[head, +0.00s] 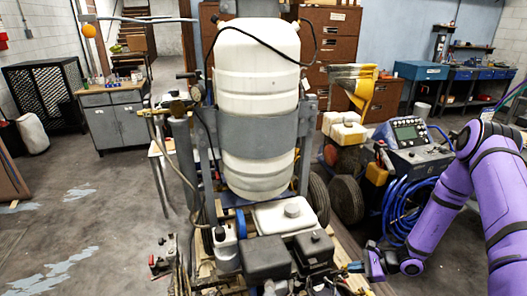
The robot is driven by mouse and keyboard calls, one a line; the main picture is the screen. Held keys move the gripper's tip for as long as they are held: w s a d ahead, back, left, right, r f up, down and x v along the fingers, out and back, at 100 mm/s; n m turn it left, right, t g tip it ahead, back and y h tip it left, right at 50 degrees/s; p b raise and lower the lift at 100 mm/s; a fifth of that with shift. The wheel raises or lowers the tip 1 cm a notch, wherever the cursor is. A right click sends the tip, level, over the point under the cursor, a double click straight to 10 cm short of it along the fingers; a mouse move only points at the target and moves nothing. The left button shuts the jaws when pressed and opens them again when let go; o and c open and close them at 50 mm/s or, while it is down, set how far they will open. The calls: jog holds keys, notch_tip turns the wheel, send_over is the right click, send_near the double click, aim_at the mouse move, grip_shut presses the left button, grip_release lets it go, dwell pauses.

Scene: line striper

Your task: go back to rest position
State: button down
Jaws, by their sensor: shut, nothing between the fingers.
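The line striper stands in the middle of the head view, with a large white ribbed tank (258,75) held upright by a grey metal band (262,138). Its engine (265,258) and a smaller white tank (290,212) sit low at the front. My purple arm comes in from the right and bends down. My gripper (354,267) is low, at the right side of the engine, pointing left. It is shut with nothing seen in it. Its fingertips are small here, and I cannot tell if they touch the machine.
A blue-grey machine with a control panel (408,132) and coiled blue hose (402,210) stands close to my arm. A grey cabinet (113,118) and a black mesh crate (45,90) stand at the back left. The floor at left is mostly clear.

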notch_tip(320, 180, up, 36)
jog(key=s+a+n+g+h, duration=0.3)
jog(key=n+g+h, duration=0.1)
jog(key=n, duration=0.8)
jog(key=s+d+r+n+t+h, duration=0.2)
jog(key=s+r+n+t+h, duration=0.4)
jog(key=s+r, duration=1.4)
jog(key=shift+s+r+h, duration=0.35)
jog(key=shift+s+h, duration=0.55)
jog(key=shift+s, duration=0.6)
